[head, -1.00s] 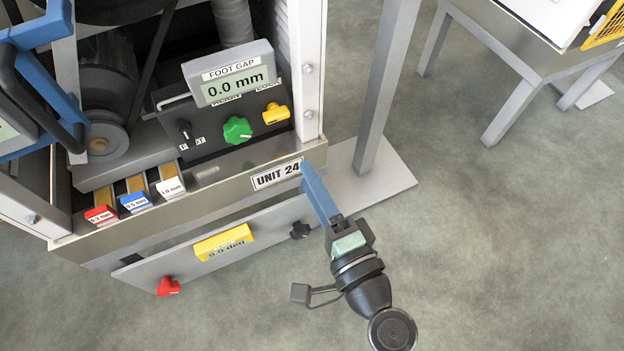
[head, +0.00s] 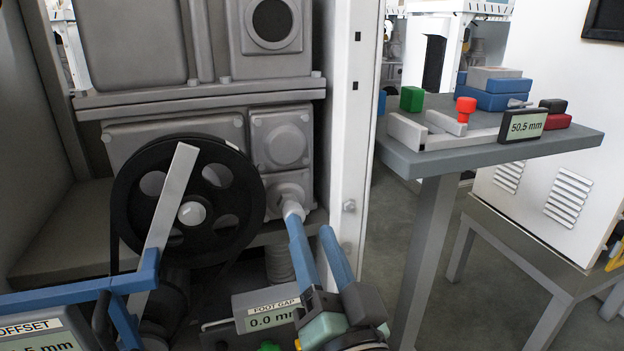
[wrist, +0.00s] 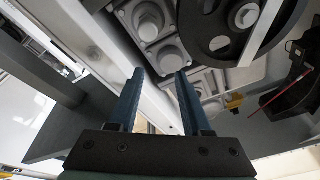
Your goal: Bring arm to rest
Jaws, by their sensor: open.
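My gripper (head: 310,225) is in front of the open machine, fingers pointing up. Its two blue fingers stand apart with nothing between them. In the head view the left fingertip overlaps the pale shaft end (head: 291,208) beside the black pulley; I cannot tell whether they touch. In the wrist view my gripper (wrist: 160,75) also shows open and empty, with the grey machine housing (wrist: 155,25) and pulley (wrist: 222,35) beyond it.
The white frame post (head: 350,130) stands just right of my gripper. A grey side table (head: 480,150) holds a gauge (head: 522,125) and several blocks. A blue bar (head: 70,298) and the FOOT GAP display (head: 268,308) are low in front. Floor shows between the table legs.

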